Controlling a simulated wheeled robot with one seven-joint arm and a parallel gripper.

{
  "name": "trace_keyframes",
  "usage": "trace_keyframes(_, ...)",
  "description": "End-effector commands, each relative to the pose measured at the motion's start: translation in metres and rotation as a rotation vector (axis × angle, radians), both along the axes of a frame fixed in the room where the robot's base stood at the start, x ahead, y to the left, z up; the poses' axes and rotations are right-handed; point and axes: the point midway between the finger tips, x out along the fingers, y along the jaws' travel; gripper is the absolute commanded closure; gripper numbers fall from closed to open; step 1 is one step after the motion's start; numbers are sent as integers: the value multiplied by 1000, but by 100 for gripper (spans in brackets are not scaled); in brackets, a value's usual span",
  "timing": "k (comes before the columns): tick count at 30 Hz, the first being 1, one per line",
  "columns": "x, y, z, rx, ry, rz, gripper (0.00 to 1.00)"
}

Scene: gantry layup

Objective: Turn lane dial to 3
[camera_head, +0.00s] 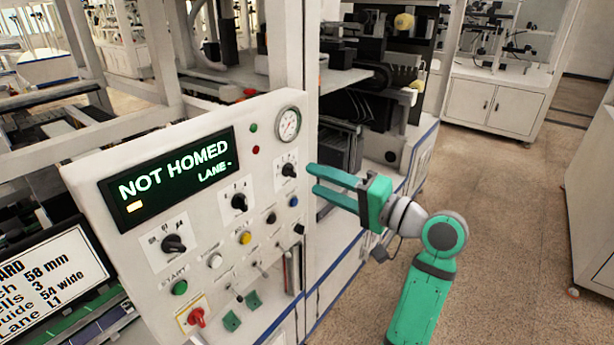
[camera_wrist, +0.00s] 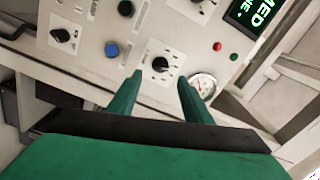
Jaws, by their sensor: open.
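A white control panel (camera_head: 135,260) carries three black dials on white scale plates. The right-hand dial (camera_head: 289,170) sits below a round gauge; it also shows in the wrist view (camera_wrist: 160,64), in line with the gap between my fingertips. The middle dial (camera_head: 239,202) and left dial (camera_head: 173,243) are lower left. Scale labels are too small to tell which is the lane dial or its setting. The display (camera_head: 168,180) reads "NOT HOMED" and "LANE -". My green gripper (camera_head: 312,178) is open and empty, its fingertips just right of the right-hand dial. I cannot tell whether they touch it.
The gauge (camera_head: 288,124) is close to my fingers. Several coloured buttons and a red knob (camera_head: 196,317) lie lower on the panel. A blue button (camera_wrist: 111,50) is near the dial in the wrist view. A card (camera_head: 50,275) reads "Lane L1". Open floor (camera_head: 510,210) is at right.

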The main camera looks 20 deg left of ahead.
Motion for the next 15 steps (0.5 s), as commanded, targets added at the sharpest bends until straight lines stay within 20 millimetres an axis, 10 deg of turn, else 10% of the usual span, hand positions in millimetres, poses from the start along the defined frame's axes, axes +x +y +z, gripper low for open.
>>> trace_keyframes(15,-17,-46,0,1,1,-1,55)
